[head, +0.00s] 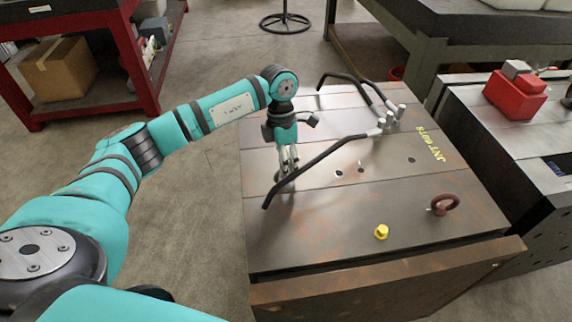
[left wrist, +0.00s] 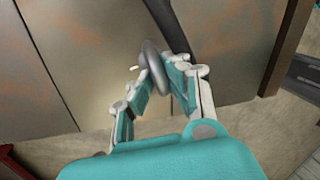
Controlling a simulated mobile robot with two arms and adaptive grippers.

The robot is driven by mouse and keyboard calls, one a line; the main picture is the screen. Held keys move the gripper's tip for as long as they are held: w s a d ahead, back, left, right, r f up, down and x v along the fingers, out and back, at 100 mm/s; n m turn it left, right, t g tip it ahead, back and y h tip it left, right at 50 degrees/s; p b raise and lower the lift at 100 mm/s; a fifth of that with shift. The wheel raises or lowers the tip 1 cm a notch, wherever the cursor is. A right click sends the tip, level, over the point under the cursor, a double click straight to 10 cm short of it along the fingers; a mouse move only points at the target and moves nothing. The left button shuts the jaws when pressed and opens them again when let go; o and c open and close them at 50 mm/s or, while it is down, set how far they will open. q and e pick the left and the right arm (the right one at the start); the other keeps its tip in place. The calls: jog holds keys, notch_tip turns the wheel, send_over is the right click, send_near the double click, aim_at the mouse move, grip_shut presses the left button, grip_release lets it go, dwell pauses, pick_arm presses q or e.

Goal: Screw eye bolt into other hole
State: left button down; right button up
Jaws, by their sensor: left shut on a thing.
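My left gripper (head: 287,172) points down over the left part of the mould base's top (head: 330,225). In the left wrist view its fingers (left wrist: 160,82) are shut on a grey eye bolt (left wrist: 152,62), whose ring shows between the fingertips. The eye bolt's shank and any hole under it are hidden, so I cannot tell whether it is in a hole. A dark hole (head: 338,172) shows on the top, right of the gripper, and another hole (head: 411,160) lies farther right. A red-brown eye bolt (head: 445,204) is at the right front. My right gripper is not in view.
A black bent bar (head: 325,162) passes close beside the gripper. Another black bar (head: 345,78) lies behind, near several metal fittings (head: 388,122). A yellow plug (head: 381,232) sits near the front edge. A dark block with a red part (head: 515,97) stands at the right.

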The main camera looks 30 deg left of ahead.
pick_arm(q)
jog(key=shift+d+f+m+b, duration=0.1)
jog(key=shift+f+m+b, duration=0.15)
jog(key=shift+m+b, duration=0.15)
jog(key=m+y+b, duration=0.1)
jog(key=m+b, duration=0.1)
jog(key=m, duration=0.2)
jog(key=shift+f+m+g+b, duration=0.1)
jog(key=shift+m+g+b, duration=0.2)
jog(key=shift+g+b, duration=0.1)
jog(key=m+b, duration=0.1)
jog(key=m, duration=0.1)
jog(key=shift+m, duration=0.3)
jog(key=shift+m+y, duration=0.3)
jog(key=shift+m, duration=0.1)
jog(key=shift+s, duration=0.1)
